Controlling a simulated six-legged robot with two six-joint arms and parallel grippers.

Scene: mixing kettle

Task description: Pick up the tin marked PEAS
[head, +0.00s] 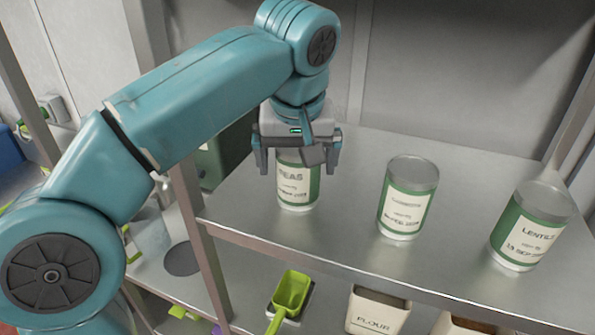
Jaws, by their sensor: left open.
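The tin marked PEAS (297,189) stands upright on the metal shelf (340,223), left of two other tins. It has a green band and a pale label, and its top is hidden by my gripper. My left gripper (300,166) is open and points down over this tin, with one finger at each side of its upper part. I cannot tell whether the fingers touch it. My right gripper is not in view.
A tin with a small label (406,199) stands in the middle, and a LENTILS tin (531,226) stands at the right. Below are a green scoop (291,291) and a FLOUR box (376,312). A shelf post (200,240) rises left of the PEAS tin.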

